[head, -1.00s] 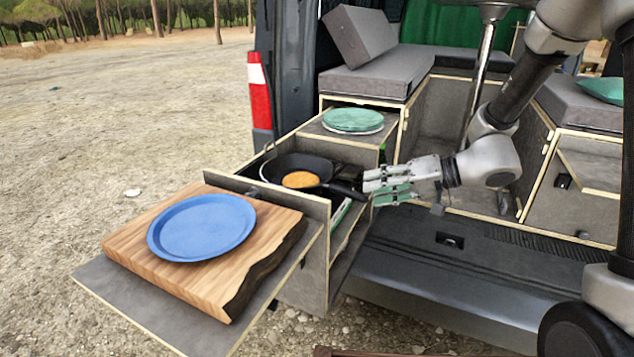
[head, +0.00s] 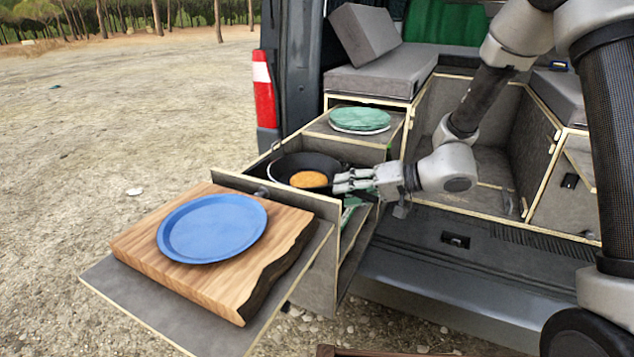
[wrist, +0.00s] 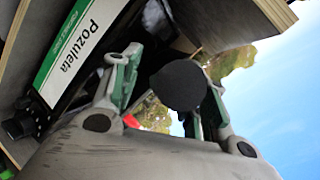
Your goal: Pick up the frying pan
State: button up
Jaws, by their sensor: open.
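The black frying pan (head: 287,163) sits in the open drawer unit of the van, with a golden-brown round pancake (head: 309,180) in it. My gripper (head: 345,183) is at the right side of the pan, over its handle, which is mostly hidden behind the fingers. In the wrist view the round dark end of the handle (wrist: 180,86) shows between the two open fingers (wrist: 166,82). I cannot tell whether either finger touches it.
A blue plate (head: 212,228) lies on a wooden board (head: 170,270) on the fold-out shelf in front. Green-topped plates (head: 360,119) stand on the cabinet behind the pan. The drawer walls (head: 285,193) border the pan.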

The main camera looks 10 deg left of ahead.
grip_shut()
